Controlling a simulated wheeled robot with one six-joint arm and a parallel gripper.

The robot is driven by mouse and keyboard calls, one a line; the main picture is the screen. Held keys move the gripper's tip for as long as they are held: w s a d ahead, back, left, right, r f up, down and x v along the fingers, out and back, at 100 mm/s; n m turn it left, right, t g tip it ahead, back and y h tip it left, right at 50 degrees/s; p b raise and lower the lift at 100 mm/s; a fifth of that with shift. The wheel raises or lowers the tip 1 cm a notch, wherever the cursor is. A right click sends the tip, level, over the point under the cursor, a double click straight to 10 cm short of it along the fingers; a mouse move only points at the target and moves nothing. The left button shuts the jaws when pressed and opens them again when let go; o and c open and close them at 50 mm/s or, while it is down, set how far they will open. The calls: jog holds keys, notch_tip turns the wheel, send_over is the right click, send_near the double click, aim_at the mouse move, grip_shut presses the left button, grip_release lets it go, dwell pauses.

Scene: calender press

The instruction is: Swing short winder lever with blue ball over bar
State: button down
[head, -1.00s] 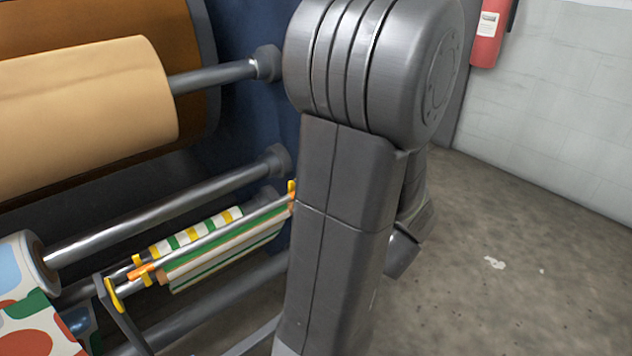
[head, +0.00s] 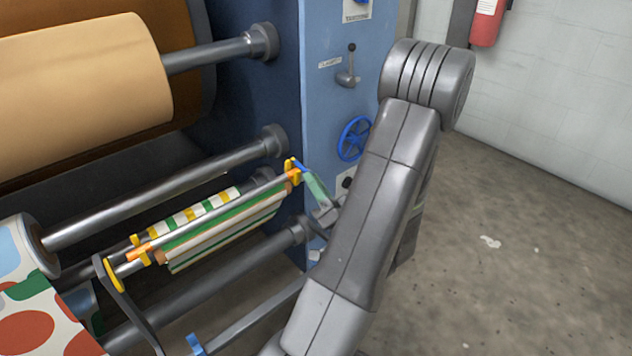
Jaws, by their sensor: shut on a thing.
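The bar (head: 215,218) of the winder runs slantwise across the lower left, with yellow and orange fittings at both ends. At its right end is a small blue piece, and a short greenish lever (head: 317,187) slants down right from there. I take this as the short winder lever. I cannot make out its blue ball. My gripper (head: 327,211) shows as a small grey part at the lever's lower end, shut on it. My own arm hides the rest of the gripper. A long dark lever (head: 120,290) stands at the bar's left end.
A tan roll (head: 80,95) and steel rollers (head: 170,205) fill the left. The floor (head: 530,230) at right is clear.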

dwell(0.4)
jog(key=c, duration=1.4)
grip_release()
jog(key=shift+a, duration=0.15)
jog(key=shift+f, duration=0.1)
